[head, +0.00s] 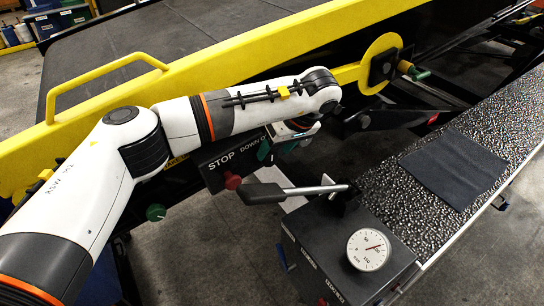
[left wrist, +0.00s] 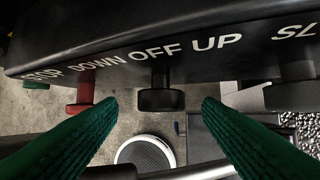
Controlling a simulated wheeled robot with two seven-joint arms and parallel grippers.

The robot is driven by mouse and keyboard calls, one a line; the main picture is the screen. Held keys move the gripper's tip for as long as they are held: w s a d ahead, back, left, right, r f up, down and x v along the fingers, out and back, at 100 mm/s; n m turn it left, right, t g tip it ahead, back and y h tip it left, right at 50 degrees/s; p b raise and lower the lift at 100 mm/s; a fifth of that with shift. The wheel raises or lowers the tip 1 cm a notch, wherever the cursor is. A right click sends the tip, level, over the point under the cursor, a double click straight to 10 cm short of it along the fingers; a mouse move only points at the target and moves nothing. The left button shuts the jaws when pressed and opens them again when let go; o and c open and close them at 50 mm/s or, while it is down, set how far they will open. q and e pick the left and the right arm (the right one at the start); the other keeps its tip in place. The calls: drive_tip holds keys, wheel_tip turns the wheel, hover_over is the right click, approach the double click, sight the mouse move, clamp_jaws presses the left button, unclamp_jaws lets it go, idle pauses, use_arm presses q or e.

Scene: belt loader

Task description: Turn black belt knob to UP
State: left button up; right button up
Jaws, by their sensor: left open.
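My left gripper (left wrist: 159,103) is open, with one green finger on each side of the knob and a visible gap to both. The control panel (left wrist: 120,35) reads STOP, DOWN, OFF, UP. In the head view the panel (head: 217,173) shows STOP and DOWN, and my left arm and hand hide its right part and the black knob. My right gripper is not in view.
A red knob (left wrist: 82,95) sits left of the black one, and another dark knob (left wrist: 290,95) sits to the right. A lever (head: 290,190) and a box with a round gauge (head: 368,249) stand below the panel. The yellow-edged belt frame (head: 250,45) runs behind.

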sight(270, 155)
use_arm(q)
drive_tip(key=b+v, duration=0.1)
drive_tip(key=v, duration=0.7)
drive_tip(key=shift+d+r+b, duration=0.15)
drive_tip(key=shift+r+b, duration=0.05)
drive_tip(key=shift+b, duration=0.2)
drive_tip(key=s+a+n+t+h+b, duration=0.15)
drive_tip(key=n+b, duration=0.65)
drive_tip(key=n, duration=1)
drive_tip(key=s+a+n+t+h+b, duration=0.15)
drive_tip(key=n+b, duration=0.65)
drive_tip(key=n, duration=1)
drive_tip(key=shift+m+g, duration=0.3)
drive_tip(key=shift+g, duration=0.1)
drive_tip(key=x, duration=0.7)
drive_tip(key=p+x, duration=0.1)
drive_tip(key=x, duration=0.3)
drive_tip(key=shift+w+a+f, duration=0.25)
drive_tip(key=shift+w+a, duration=0.1)
